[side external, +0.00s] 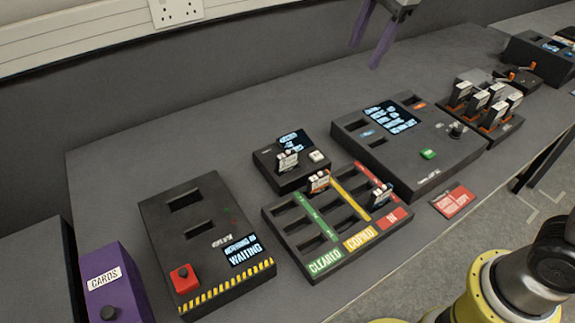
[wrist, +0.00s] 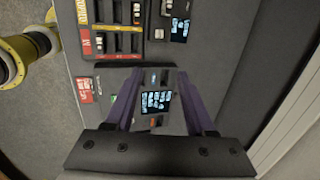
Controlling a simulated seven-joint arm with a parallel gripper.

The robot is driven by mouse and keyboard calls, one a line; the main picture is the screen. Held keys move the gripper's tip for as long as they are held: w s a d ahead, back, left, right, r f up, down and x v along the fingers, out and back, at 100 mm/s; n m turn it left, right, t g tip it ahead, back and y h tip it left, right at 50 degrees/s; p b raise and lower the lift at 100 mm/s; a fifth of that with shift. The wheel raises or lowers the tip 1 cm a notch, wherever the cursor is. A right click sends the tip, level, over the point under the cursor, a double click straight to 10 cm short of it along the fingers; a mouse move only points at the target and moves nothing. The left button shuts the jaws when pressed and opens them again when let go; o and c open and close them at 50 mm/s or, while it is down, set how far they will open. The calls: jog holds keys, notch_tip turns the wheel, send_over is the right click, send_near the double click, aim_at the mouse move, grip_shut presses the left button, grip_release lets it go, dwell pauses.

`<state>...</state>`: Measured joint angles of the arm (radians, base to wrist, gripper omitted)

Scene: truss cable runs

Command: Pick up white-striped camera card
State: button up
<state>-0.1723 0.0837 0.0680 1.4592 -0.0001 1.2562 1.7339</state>
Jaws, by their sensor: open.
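Small upright camera cards with pale labels stand in the sorting tray (side external: 290,240): one card (side external: 318,181) at the back of the green and yellow columns, another (side external: 380,194) in the red "IN" column. A third card (side external: 287,161) stands in the small reader box. I cannot tell which card has white stripes. In the wrist view, the "IN" card (wrist: 100,41) and the reader's card (wrist: 166,8) show near the top. My gripper (side external: 368,55) has purple fingers, open and empty, high behind the big screen box. In the wrist view the fingers (wrist: 158,78) straddle that box, clear of the cards.
The big screen box (side external: 450,155) stands right of the tray, with a rack of several cards (side external: 487,107) beyond it. A waiting box (side external: 190,220) with a red button and a purple "CARDS" box (side external: 110,285) stand left. A red label card (side external: 453,201) lies at the front edge.

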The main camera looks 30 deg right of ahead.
jog(key=w+a+f+m+g, duration=0.1)
jog(key=w+a+f, duration=0.3)
jog(key=w+f, duration=0.15)
jog(key=g, duration=0.2)
send_over(287, 152)
notch_tip(287, 152, down, 12)
jog(key=shift+n+h, duration=0.3)
jog(key=shift+n, duration=0.1)
jog(key=f, duration=0.6)
jog(key=shift+s+d+f, duration=0.15)
jog(key=shift+d+f, duration=0.05)
jog(key=shift+f, duration=0.15)
jog(key=shift+w+a+f, duration=0.1)
jog(key=shift+f, duration=1.45)
jog(key=shift+w+a+f, duration=0.1)
jog(key=shift+f, duration=1.45)
grip_shut()
